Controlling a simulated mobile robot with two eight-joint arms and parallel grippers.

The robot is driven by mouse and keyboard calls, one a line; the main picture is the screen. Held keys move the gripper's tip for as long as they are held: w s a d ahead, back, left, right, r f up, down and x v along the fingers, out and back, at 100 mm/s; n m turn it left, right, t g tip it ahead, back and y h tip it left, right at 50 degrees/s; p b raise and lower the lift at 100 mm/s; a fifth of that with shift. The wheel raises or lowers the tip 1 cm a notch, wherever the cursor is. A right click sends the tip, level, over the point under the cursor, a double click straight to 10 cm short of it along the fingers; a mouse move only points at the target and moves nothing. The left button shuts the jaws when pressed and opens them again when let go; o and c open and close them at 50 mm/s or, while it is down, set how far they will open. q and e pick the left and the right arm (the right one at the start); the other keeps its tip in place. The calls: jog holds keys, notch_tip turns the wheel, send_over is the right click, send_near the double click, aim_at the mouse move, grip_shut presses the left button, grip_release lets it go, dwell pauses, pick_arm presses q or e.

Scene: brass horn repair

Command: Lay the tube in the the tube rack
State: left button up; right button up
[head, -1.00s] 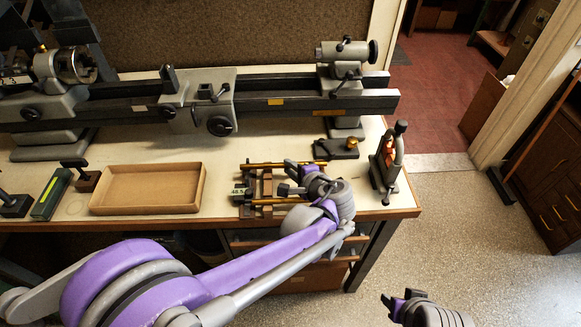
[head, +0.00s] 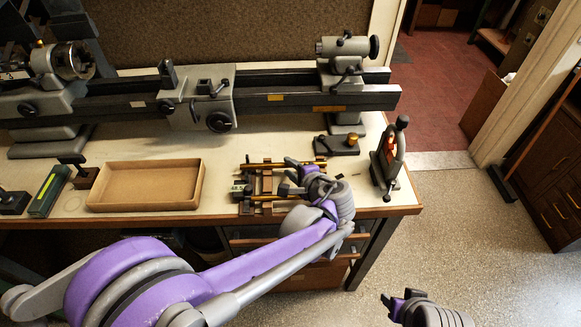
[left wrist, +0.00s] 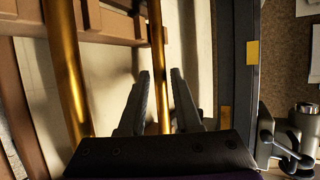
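The tube rack (head: 266,184), a brown wooden frame, stands near the bench's front edge with brass tubes across it. One brass tube (head: 290,164) runs along its far side. My left gripper (head: 287,180) is at the rack's right end. In the left wrist view, its two dark fingers (left wrist: 160,78) are apart, with a brass tube (left wrist: 157,45) seen between them. Space shows beside the tube, and I cannot tell if either finger touches it. A thicker-looking tube (left wrist: 67,65) lies further left, over the rack's wooden bars (left wrist: 110,22). My right gripper (head: 398,298) is low, off the bench; its opening is unclear.
An empty shallow cardboard tray (head: 145,206) lies left of the rack. A grey lathe (head: 250,95) spans the bench behind. A dark fixture with a brass knob (head: 337,145) and an upright clamp-like tool (head: 389,158) stand at the right. Open floor lies beyond the bench's right edge.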

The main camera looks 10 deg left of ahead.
pick_arm(q)
jog(key=shift+o, duration=1.2)
jog(key=v, duration=1)
jog(key=shift+s+d+r, duration=0.2)
jog(key=shift+s+r, duration=0.05)
jog(key=shift+s, duration=0.05)
jog(key=shift+d, duration=0.1)
